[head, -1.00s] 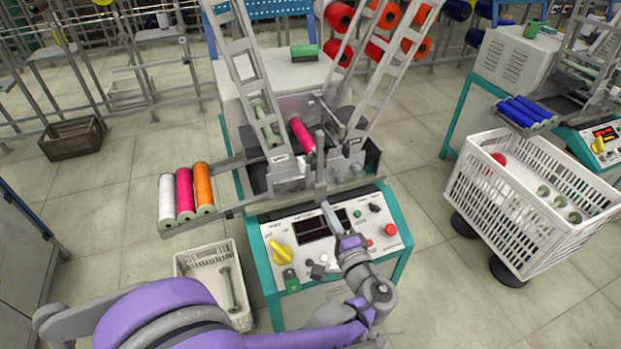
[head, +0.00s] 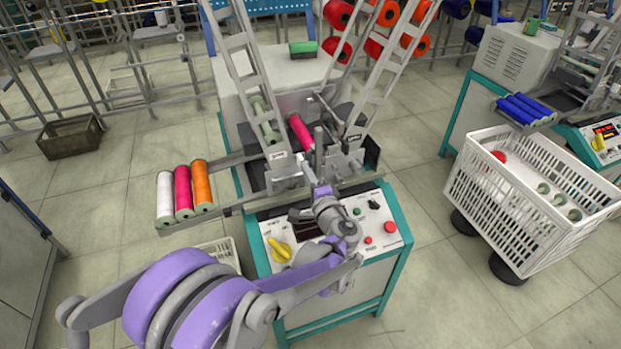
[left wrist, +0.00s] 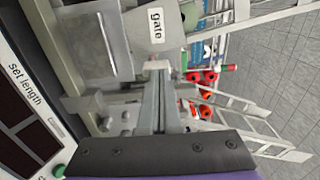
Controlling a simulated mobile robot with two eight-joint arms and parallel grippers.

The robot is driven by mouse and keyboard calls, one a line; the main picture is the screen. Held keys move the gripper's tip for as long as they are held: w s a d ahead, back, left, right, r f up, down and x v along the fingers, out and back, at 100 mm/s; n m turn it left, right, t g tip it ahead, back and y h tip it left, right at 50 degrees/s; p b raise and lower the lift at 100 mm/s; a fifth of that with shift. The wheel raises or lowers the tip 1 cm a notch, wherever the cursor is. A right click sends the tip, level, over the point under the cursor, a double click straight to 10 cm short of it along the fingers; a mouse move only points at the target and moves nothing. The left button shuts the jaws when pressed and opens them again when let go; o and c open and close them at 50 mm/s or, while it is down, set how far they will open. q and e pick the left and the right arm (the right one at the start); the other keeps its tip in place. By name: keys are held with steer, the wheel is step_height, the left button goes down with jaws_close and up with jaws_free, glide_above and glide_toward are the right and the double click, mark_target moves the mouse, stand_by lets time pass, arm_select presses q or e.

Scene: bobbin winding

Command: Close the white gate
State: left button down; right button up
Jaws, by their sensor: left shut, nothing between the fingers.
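The winding machine carries pale, ladder-like frames, one rising on the left (head: 243,80) and one on the right (head: 392,75), both leaning outward. Small label plates sit at their feet; in the left wrist view a grey bracket (left wrist: 150,45) bears the label "gate". I cannot tell which part is the white gate. My left gripper (head: 321,186) is shut and empty, just in front of the machine's upper edge, below the brackets. In the left wrist view its fingertips (left wrist: 158,68) are close below the labelled bracket; contact is unclear. My right gripper is not in view.
A pink bobbin (head: 300,131) lies between the frames. White, pink and orange bobbins stand on a side tray (head: 232,211). The control panel (head: 377,208) is below my gripper. A white crate cart (head: 520,200) stands at right, with free floor between.

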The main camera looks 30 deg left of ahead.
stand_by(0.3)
arm_select(q)
steer(key=x, duration=0.2)
steer(key=shift+w+a+r, duration=0.1)
steer(key=shift+w+a, duration=0.1)
steer(key=shift+a, duration=0.05)
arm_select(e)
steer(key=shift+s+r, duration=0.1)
arm_select(q)
steer(key=v, duration=1.4)
steer(key=shift+p, duration=0.4)
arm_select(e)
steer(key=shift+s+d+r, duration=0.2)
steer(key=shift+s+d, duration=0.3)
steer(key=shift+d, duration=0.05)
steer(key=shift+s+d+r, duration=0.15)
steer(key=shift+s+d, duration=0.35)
arm_select(q)
steer(key=shift+s, duration=0.1)
